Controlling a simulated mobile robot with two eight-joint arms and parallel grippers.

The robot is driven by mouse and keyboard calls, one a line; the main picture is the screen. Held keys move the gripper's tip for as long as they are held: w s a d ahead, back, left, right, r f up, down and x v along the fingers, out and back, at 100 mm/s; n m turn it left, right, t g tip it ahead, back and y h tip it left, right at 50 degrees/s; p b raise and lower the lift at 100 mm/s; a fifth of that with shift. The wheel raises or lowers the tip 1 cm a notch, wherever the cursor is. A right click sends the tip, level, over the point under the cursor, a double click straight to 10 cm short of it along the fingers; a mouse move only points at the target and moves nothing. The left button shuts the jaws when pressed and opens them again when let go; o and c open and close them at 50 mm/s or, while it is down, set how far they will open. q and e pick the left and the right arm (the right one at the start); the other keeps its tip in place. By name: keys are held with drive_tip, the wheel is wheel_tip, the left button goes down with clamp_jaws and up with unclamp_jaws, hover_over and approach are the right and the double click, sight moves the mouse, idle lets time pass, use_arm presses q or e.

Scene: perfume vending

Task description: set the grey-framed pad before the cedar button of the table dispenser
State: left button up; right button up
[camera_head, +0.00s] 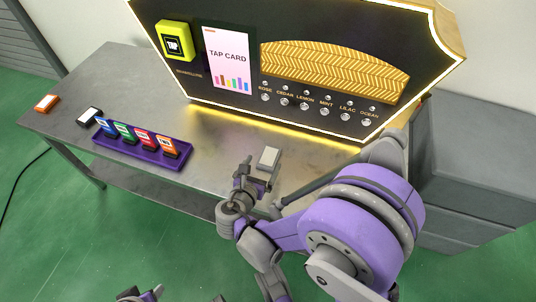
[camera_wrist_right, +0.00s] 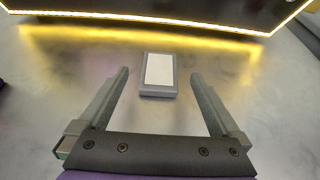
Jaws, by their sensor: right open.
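The grey-framed pad (camera_head: 268,158), with a pale panel, lies flat on the table near its front edge, in front of the dispenser. In the right wrist view the pad (camera_wrist_right: 159,72) sits centred between the fingertips, with a gap on each side. My right gripper (camera_head: 259,174) is open and low over the table at the pad; in its wrist view the open gripper (camera_wrist_right: 158,84) holds nothing. The cedar button (camera_head: 284,103) is the second from the left in the dispenser's (camera_head: 230,30) row. My left gripper is not clear; only small arm parts show at the bottom edge.
A purple rack (camera_head: 130,148) with several coloured cards stands at the left of the table (camera_head: 130,70). A dark-framed white piece (camera_head: 89,116) and an orange piece (camera_head: 46,103) lie farther left. The lit table strip below the buttons looks clear.

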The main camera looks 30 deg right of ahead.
drive_tip(key=shift+v, duration=1.85)
